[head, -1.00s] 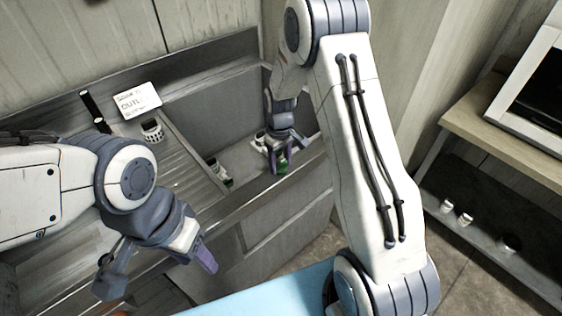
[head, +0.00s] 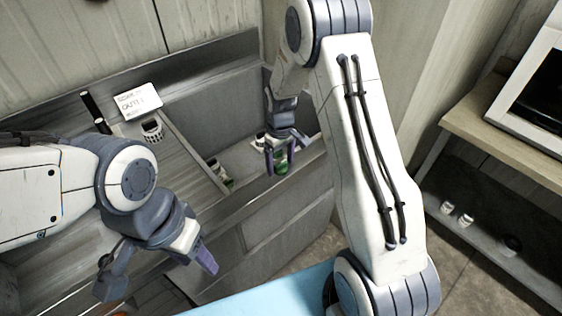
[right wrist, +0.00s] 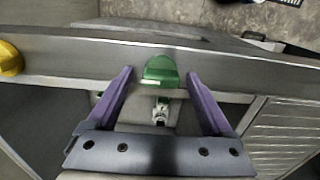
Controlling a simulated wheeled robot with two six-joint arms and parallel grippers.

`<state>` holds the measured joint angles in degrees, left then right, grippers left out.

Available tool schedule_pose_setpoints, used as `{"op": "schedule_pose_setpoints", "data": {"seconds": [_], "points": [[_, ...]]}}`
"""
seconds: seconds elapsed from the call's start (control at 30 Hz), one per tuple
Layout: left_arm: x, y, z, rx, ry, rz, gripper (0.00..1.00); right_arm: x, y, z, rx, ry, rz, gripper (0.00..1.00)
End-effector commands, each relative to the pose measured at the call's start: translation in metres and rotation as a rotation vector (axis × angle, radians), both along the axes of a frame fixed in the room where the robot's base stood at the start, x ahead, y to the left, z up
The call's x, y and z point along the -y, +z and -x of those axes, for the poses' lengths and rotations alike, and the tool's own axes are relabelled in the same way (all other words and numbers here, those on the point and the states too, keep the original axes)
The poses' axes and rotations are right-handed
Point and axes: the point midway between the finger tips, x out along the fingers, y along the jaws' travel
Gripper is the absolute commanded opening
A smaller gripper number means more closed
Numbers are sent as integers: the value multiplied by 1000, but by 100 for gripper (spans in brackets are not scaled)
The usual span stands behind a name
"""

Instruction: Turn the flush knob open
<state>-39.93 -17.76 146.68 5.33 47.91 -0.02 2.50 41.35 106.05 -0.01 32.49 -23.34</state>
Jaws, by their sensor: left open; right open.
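A green knob (right wrist: 160,70) with a small metal fitting below it shows in the right wrist view by a grey metal ledge; it also shows in the head view (head: 281,160). No label on it is readable. My right gripper (right wrist: 159,74) is open, one purple finger on either side of the green knob, with gaps visible on both sides. In the head view the right gripper (head: 284,156) is over the basin's front. My left gripper (head: 158,275) is open and empty, low at the left, away from the green knob. A yellow knob (right wrist: 10,58) is at the wrist view's left edge.
A metal sink basin (head: 225,115) adjoins a ribbed drainboard (head: 185,165). A white sign (head: 137,101) and a slotted white cup (head: 152,130) stand behind. Small green-and-white items (head: 220,175) are by the basin's left edge. A wooden shelf (head: 490,140) is at right.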

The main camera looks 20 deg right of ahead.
Motion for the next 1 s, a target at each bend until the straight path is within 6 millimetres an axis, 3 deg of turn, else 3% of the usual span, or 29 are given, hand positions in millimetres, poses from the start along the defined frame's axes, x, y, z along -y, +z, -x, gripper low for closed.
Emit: {"op": "schedule_pose_setpoints", "data": {"seconds": [0.5, 0.7, 1.0], "points": [[0, -15, 0, 0, 0, 0, 50, 0, 88, -2, 8, 1, 0, 85], [0, -16, 0, 0, 0, 0, 50, 0, 102, -1, 4, 1, 0, 85], [0, -15, 0, 0, 0, 0, 50, 0, 102, -1, 3, 1, 0, 85]]}}
